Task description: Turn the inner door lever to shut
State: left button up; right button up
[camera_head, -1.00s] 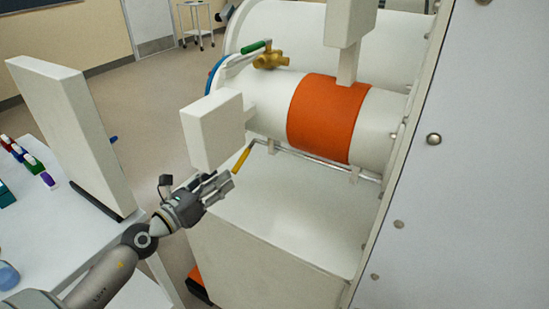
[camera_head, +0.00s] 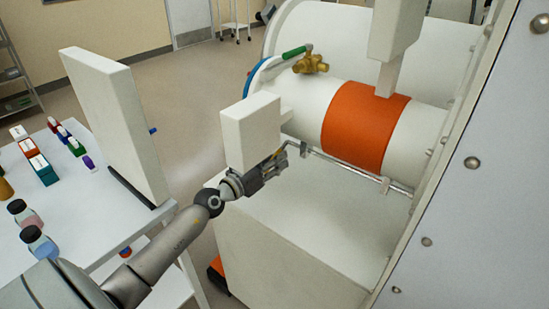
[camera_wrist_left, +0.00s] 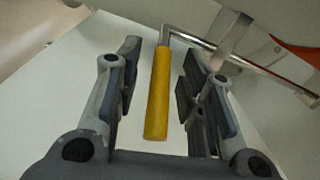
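The lever has a yellow grip (camera_wrist_left: 158,95) on a bent steel rod (camera_wrist_left: 265,62) that runs along the white chamber. In the head view only a little of the yellow grip (camera_head: 277,153) shows, the rest being hidden by my gripper and the white block. My left gripper (camera_head: 276,165) is at the lever, below the chamber's near end. In the left wrist view my left gripper (camera_wrist_left: 160,75) is open, with one finger on each side of the yellow grip and a visible gap on both sides. My right gripper is not in view.
The white block (camera_head: 250,132) stands just above my left gripper. A white chamber with an orange band (camera_head: 365,125) and a brass valve with a green handle (camera_head: 297,52) lie behind. A white bench (camera_head: 105,200) with small bottles and an upright panel (camera_head: 117,125) is at left.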

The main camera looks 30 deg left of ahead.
pick_arm(q)
jog(key=shift+w, duration=0.25)
grip_shut()
dwell(0.3)
